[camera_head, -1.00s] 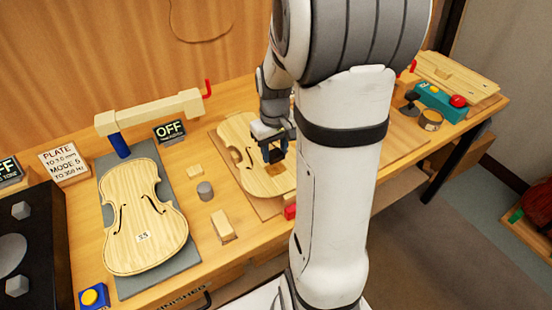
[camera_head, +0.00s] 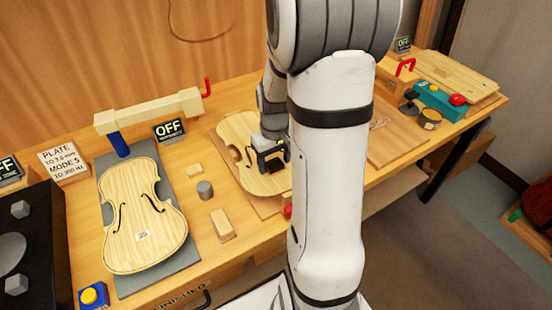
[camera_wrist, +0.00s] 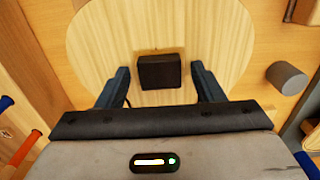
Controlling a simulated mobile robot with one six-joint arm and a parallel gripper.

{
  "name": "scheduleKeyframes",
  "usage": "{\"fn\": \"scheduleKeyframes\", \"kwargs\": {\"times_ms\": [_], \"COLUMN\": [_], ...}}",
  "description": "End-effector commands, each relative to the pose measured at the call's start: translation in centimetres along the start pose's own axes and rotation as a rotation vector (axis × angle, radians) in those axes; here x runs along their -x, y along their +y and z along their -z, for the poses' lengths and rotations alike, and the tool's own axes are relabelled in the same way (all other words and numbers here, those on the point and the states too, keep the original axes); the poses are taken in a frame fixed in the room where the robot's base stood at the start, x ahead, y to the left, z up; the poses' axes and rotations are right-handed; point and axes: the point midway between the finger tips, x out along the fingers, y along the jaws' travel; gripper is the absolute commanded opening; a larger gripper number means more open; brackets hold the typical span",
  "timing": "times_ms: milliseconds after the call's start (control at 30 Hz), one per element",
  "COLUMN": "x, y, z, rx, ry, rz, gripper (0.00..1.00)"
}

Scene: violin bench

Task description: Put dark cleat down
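The dark cleat (camera_wrist: 160,72) is a small, near-black block between my fingers in the wrist view. It is over the bare pale wood of a violin plate (camera_wrist: 160,22), and it looks to rest on it, though its underside is hidden. My gripper (camera_wrist: 160,75) is open around the cleat, with a narrow gap showing on each side. In the head view my gripper (camera_head: 273,160) is low over the lower part of the violin plate (camera_head: 236,128), partly behind my arm. The cleat is hard to make out there, in the dark area between the fingers.
A second violin plate (camera_head: 145,215) lies on a grey mat (camera_head: 188,258) at left. A grey cylinder (camera_head: 205,190) and small wooden blocks (camera_head: 222,224) stand between the plates. A teal device (camera_head: 437,100) with a red button is at far right. My arm hides part of the bench.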

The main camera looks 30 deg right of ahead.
Motion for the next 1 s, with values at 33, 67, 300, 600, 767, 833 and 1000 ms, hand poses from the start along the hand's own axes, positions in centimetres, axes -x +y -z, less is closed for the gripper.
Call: {"fn": "scheduleKeyframes", "kwargs": {"times_ms": [33, 67, 300, 600, 767, 833, 1000], "x": [0.0, 0.0, 0.6, 6.3, 9.5, 10.5, 12.1], "y": [0.0, 0.0, 0.1, 0.1, 0.1, 0.1, 0.0], "z": [0.0, 0.0, 0.0, 0.1, 0.0, 0.1, 0.0], "rx": [0.000, 0.000, -0.001, -0.001, -0.002, -0.002, -0.002], "ry": [0.000, 0.000, 0.001, 0.007, 0.005, 0.004, 0.003], "rz": [0.000, 0.000, 0.000, -0.002, -0.002, -0.001, -0.001], "gripper": [0.61, 0.61, 0.61, 0.61, 0.61, 0.61, 0.61]}}
